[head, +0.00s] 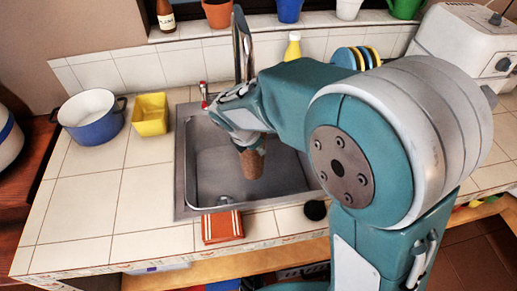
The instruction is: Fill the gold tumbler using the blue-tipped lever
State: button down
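The gold tumbler (252,165), brownish gold and speckled, shows directly below my gripper (246,145), over the sink basin. The gripper points down and appears shut on the tumbler's upper end; the fingers are mostly hidden by my wrist. I cannot see the tumbler's opening or its contents. The metal faucet (239,45) rises at the back of the sink, behind my wrist, and its lower part is hidden. A red-tipped lever (204,92) stands to the left of the faucet. The blue-tipped lever is not visible; my arm covers the area right of the faucet.
The steel sink (185,180) is set in a white tiled counter. A blue pot (91,122) and a yellow container (150,116) stand to its left. An orange cloth (222,227) lies at the front edge. A yellow bottle (293,47) and a plate rack (353,57) are behind my arm.

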jog(key=shift+r, duration=0.35)
